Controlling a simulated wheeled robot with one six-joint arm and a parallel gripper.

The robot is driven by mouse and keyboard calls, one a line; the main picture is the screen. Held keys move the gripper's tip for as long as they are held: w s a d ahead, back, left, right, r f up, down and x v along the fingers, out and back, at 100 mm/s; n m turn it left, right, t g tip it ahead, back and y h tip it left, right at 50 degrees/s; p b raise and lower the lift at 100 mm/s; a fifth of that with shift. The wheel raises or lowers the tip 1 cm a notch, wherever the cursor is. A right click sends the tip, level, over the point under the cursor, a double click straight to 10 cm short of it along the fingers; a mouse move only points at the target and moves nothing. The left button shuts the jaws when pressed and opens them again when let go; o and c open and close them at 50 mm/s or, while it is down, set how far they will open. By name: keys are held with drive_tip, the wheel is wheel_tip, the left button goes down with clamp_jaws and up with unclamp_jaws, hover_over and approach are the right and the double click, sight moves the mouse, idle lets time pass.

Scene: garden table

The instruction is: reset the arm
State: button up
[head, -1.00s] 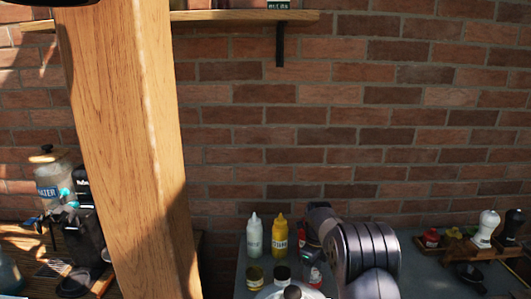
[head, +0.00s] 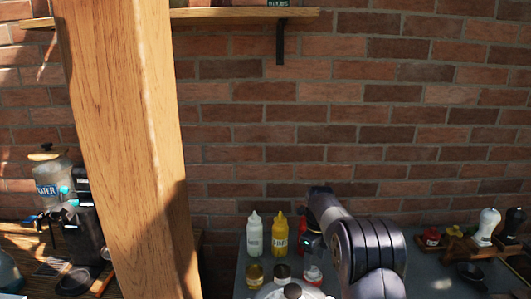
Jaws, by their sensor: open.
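My arm rises at the bottom right of the head view, in front of the grey table (head: 425,262). Its dark and silver links bend toward the left, and the far part stands near the bottles. The fingertips of my gripper do not show clearly; they are out of sight or hidden by my own arm. I see nothing held.
A white bottle (head: 254,234) and a yellow bottle (head: 280,233) stand by the brick wall, with small jars (head: 254,274) in front. A wooden post (head: 135,150) blocks the left. A wooden rack (head: 462,250) with shakers stands right. A water dispenser (head: 47,185) is far left.

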sight(313, 269)
wheel_tip(313, 269, down, 4)
drive_tip(key=shift+r, duration=0.15)
drive_tip(key=shift+f+p, duration=0.3)
drive_tip(key=n, duration=0.6)
drive_tip(key=shift+p, duration=0.35)
drive_tip(key=n+p, duration=0.1)
drive_tip(key=n, duration=0.4)
drive_tip(key=shift+r+n, duration=0.1)
drive_tip(key=shift+n, duration=0.3)
drive_tip(key=n+p, duration=0.3)
drive_tip(key=n, duration=0.3)
drive_tip(key=shift+r+b, duration=0.4)
drive_tip(key=shift+r, duration=1.3)
drive_tip(key=shift+r, duration=0.1)
